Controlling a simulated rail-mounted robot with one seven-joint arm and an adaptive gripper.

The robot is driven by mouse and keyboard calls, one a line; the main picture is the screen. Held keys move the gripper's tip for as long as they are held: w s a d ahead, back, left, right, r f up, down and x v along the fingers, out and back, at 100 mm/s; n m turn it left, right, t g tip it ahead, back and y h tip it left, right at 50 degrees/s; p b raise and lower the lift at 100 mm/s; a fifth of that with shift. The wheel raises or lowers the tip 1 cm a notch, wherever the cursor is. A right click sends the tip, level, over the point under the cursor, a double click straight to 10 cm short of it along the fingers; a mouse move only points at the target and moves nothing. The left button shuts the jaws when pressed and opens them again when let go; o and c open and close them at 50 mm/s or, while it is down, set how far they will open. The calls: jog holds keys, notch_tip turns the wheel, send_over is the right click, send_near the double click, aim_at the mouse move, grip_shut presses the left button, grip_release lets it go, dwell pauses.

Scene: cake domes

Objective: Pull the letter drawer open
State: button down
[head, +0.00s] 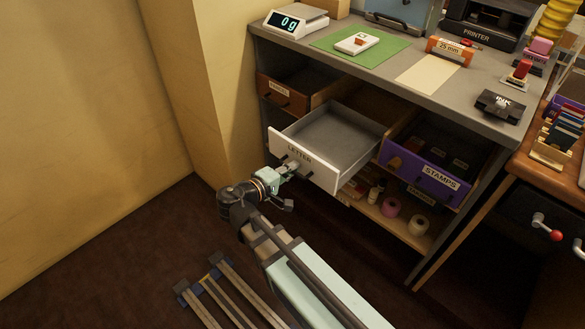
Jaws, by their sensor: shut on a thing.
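The letter drawer (303,160) has a white front labelled LETTER and stands pulled well out of the grey-topped counter, tilted in the view toward the lower left. Its grey inside (338,138) looks empty. My gripper (288,168) is at the left half of the drawer front and is shut on the drawer's handle. The handle is mostly hidden by the fingers.
A purple STAMPS drawer (428,172) stands partly out at the right, and a brown drawer (283,95) at the left. A yellow wall (215,75) rises at the left. Dark floor (110,240) in front is mostly clear.

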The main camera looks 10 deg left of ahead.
jog(key=c, duration=1.5)
grip_release()
jog(key=v, duration=1.2)
